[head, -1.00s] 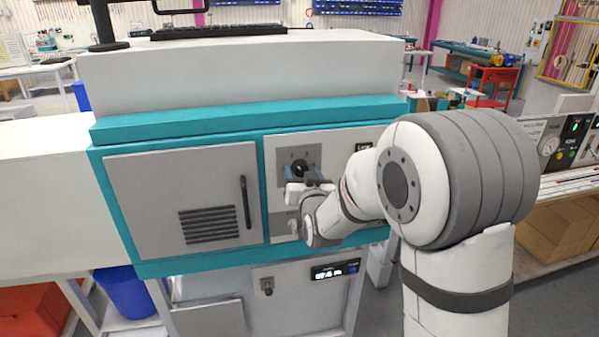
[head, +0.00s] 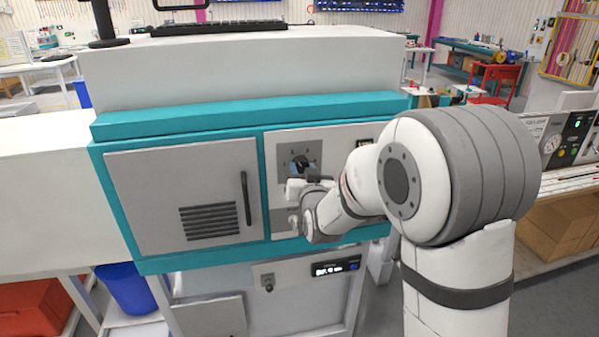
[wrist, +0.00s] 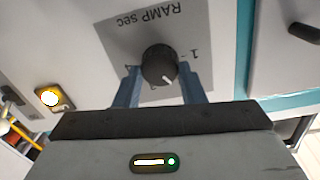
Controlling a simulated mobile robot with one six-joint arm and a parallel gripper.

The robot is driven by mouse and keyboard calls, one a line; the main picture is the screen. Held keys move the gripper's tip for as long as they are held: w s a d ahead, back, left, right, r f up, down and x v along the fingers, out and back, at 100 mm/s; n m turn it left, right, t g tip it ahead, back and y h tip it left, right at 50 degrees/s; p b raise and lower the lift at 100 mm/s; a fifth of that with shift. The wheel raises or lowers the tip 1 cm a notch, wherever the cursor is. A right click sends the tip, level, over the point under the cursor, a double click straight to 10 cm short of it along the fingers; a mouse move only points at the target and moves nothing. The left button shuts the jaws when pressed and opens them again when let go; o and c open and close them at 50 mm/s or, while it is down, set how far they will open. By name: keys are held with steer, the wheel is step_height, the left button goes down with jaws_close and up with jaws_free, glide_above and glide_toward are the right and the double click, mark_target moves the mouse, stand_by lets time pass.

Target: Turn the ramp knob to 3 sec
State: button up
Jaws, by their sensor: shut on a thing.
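The ramp knob (wrist: 159,64) is a round dark knob with a white pointer line, on a grey plate (wrist: 186,22) marked "RAMP sec", which appears upside down in the wrist view. The pointer points down and slightly right in that view. A "1" shows to its right; the other marks are partly hidden by the fingers. My gripper (wrist: 161,88) has its blue fingers on either side of the knob and is shut on it. In the head view the knob (head: 303,163) shows just above my gripper, partly hidden.
A grey door (head: 185,190) with a dark handle (head: 246,199) and vent slots is left of the panel. A lit display (head: 335,267) sits below. In the wrist view a lit yellow button (wrist: 50,98) is at the left.

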steer(key=shift+f+m+b, duration=0.3)
steer(key=shift+m+b, duration=0.5)
steer(key=shift+b, duration=1.3)
steer(key=m+b, duration=0.2)
steer(key=b, duration=0.3)
steer(key=shift+f+m, duration=0.15)
steer(key=shift+m, duration=0.15)
steer(key=m+b, duration=0.4)
steer(key=b, duration=0.3)
steer(key=shift+d+b, duration=0.1)
steer(key=shift+b, duration=0.2)
steer(key=m+b, duration=0.2)
steer(key=b, duration=0.1)
steer(key=shift+r+g+y, duration=0.2)
steer(key=shift+g+y, duration=0.1)
steer(key=shift+r+m+b, duration=0.15)
steer(key=shift+m+b, duration=0.35)
steer(key=shift+b, duration=0.15)
steer(key=shift+r, duration=0.1)
steer(key=o, duration=1)
